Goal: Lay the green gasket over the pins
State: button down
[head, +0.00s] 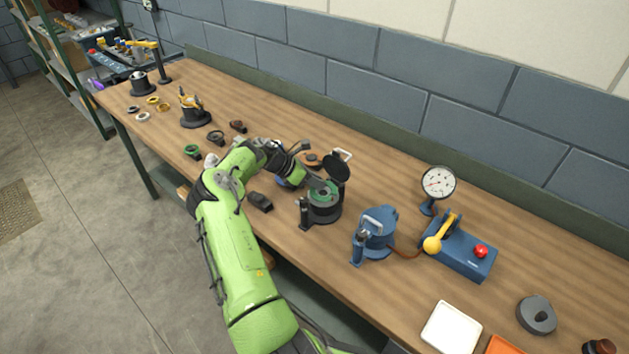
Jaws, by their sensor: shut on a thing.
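My gripper (318,184) is at the dark round casing (323,214) in the middle of the bench, its fingers over the casing's open top. It is shut on the green gasket (326,198), a flat green ring lying at the level of the casing's rim. The casing's dark round lid (337,167) stands open behind it. The pins are too small or covered to make out, so I cannot tell whether the gasket sits around them.
A blue lidded pot (376,230) and a blue box with a red button (463,249) stand to the right, with a dial gauge (439,183) behind. Another green ring (192,151) lies left of my arm. A white tray (451,329) is at the front right.

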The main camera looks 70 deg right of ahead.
jog(key=shift+s+a+f, duration=0.1)
jog(key=shift+a+f, duration=0.15)
jog(key=shift+f, duration=0.25)
jog(key=shift+s+a+f, duration=0.1)
jog(key=shift+a+f, duration=0.1)
jog(key=shift+f, duration=0.25)
jog(key=c, duration=1.4)
grip_release()
jog(key=o, duration=0.5)
jog(key=shift+w+d+f, duration=0.1)
jog(key=shift+d+f, duration=0.05)
jog(key=shift+c, duration=0.2)
jog(key=shift+y, duration=0.3)
notch_tip(320, 180, up, 6)
jog(key=p, duration=0.4)
jog(key=shift+d+f, duration=0.1)
jog(key=shift+d, duration=0.05)
jog(key=shift+r+p, duration=0.65)
jog(key=shift+r, duration=0.3)
jog(key=shift+d, duration=0.1)
